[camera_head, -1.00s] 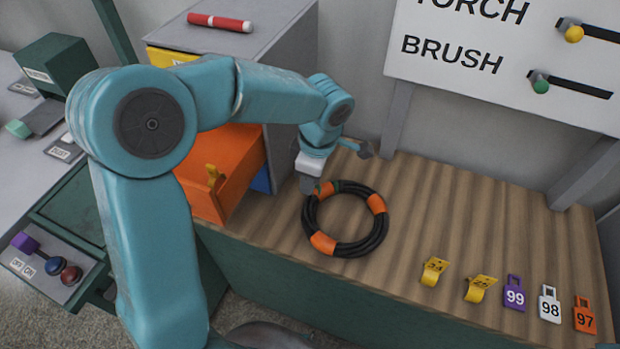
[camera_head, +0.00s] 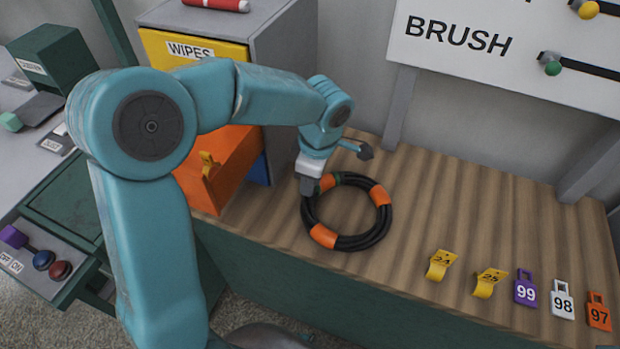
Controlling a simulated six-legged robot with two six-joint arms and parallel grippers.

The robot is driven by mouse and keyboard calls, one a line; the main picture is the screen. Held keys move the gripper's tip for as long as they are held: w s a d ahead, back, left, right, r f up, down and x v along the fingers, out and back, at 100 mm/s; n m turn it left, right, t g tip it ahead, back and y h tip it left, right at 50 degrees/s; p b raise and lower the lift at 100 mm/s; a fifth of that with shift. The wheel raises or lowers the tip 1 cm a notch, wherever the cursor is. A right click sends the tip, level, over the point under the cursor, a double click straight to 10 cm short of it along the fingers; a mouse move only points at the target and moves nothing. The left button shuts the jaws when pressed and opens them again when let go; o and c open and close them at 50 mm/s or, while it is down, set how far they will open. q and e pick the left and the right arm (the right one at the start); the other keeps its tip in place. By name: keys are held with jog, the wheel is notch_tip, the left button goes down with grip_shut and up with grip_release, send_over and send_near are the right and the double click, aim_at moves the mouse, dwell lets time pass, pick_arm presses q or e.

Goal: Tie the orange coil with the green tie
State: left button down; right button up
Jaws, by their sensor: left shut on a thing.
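The orange coil (camera_head: 381,220) is a ring of black hose with several orange bands, lying flat on the wooden bench top. Green of the green tie (camera_head: 337,180) shows at the coil's upper left, beside an orange band. My left gripper (camera_head: 307,190) points down at that upper left part of the coil, right beside the green. It is shut on what appears to be the green tie; its jaws hide the grasped part. My right gripper is not in view.
An open orange drawer (camera_head: 225,170) stands left of the coil, under a yellow WIPES drawer (camera_head: 190,50). Yellow tags (camera_head: 440,264) and purple, white and orange numbered tags (camera_head: 562,300) lie front right. The bench right of the coil is clear.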

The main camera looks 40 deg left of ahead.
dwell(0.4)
pick_arm(q)
jog(key=shift+f+b, duration=0.1)
jog(key=shift+b, duration=0.2)
jog(key=shift+f, duration=0.1)
dwell(0.5)
jog(key=shift+f+b, duration=1)
jog(key=shift+b, duration=0.05)
jog(key=shift+s, duration=0.1)
